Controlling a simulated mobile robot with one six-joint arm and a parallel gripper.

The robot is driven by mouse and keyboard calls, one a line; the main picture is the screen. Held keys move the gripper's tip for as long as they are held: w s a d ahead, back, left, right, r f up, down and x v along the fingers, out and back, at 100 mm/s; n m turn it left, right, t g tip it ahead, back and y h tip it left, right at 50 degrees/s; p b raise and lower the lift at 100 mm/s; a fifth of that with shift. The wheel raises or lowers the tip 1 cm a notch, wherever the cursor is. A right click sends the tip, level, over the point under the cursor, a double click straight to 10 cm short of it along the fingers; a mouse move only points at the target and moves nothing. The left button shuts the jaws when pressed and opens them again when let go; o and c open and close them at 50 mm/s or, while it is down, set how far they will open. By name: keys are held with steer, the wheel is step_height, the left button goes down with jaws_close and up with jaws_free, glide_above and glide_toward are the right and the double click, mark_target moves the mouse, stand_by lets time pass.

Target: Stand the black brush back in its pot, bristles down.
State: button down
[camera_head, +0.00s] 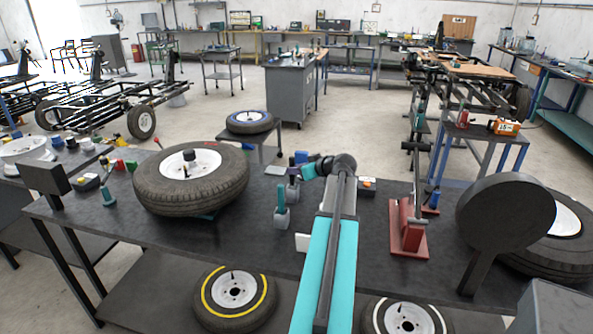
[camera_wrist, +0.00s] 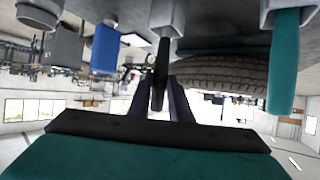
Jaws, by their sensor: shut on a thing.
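The black brush (camera_wrist: 158,85) is between the dark fingers of my gripper (camera_wrist: 166,88), which is shut on it. The wrist view is upside down, with the bench side at the top. The brush's far end meets a small grey pot (camera_wrist: 154,18); I cannot tell whether the bristles are inside it or just in front. In the head view my gripper (camera_head: 304,171) is low over the bench, and the grey pot (camera_head: 293,193) is just below it. The brush is mostly hidden there.
A teal brush (camera_head: 281,197) stands in another grey pot (camera_head: 281,219) close by, also in the wrist view (camera_wrist: 284,65). A large tyre (camera_head: 165,195) lies to the left. A red stand (camera_head: 407,240) is to the right. A blue block (camera_wrist: 105,48) is near the pots.

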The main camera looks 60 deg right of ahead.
steer(key=c, duration=1.5)
jaws_free()
steer(key=shift+c, duration=0.2)
steer(key=b+v, duration=0.3)
steer(key=v, duration=1)
steer(key=shift+s+r, duration=0.25)
steer(key=shift+s, duration=0.05)
steer(key=shift+a, duration=0.1)
